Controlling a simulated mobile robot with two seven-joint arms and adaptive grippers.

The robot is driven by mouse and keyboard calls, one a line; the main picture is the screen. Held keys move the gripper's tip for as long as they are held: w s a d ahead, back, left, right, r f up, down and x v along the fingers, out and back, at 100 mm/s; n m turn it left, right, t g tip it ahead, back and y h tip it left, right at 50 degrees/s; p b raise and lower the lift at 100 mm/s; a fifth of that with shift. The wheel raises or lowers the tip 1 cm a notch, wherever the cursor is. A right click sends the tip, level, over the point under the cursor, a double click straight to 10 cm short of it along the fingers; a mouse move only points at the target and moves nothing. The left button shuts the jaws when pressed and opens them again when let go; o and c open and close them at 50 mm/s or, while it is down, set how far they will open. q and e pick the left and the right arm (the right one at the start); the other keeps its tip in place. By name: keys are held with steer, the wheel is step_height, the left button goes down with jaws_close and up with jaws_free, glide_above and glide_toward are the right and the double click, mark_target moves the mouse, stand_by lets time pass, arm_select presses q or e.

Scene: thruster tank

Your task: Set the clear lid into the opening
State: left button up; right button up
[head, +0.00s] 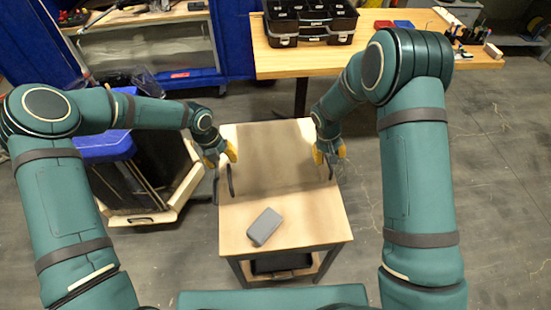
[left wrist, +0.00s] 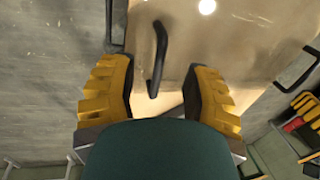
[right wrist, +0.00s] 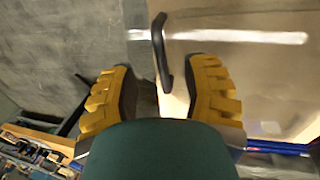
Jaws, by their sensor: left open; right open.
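A see-through panel, which I take for the clear lid (head: 278,172), lies over the wooden table; its edges are hard to make out. It has a black handle on the left (head: 229,180) and one on the right (head: 330,167). My left gripper (head: 222,156) is open at the left handle, which shows between its yellow fingers in the left wrist view (left wrist: 157,58). My right gripper (head: 329,155) is open at the right handle, which shows between its fingers in the right wrist view (right wrist: 161,50). Contact cannot be told. I cannot make out the opening.
A grey block (head: 264,227) lies on the near part of the wooden table (head: 312,230). A workbench (head: 385,60) with a black organizer case (head: 310,22) stands behind. A bin with a blue lid (head: 105,147) is at the left. Floor to the right is open.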

mark_target(228, 167)
arm_select(q)
steer(key=f, duration=0.2)
steer(key=d+f, duration=0.1)
steer(key=f, duration=0.2)
steer(key=shift+w+f, duration=0.1)
steer(key=shift+f, duration=0.2)
arm_select(e)
steer(key=f, duration=0.2)
steer(key=d+f, duration=0.1)
steer(key=f, duration=0.2)
steer(key=shift+w+f, duration=0.1)
steer(key=shift+f, duration=0.2)
arm_select(q)
jaws_close()
arm_select(e)
jaws_close()
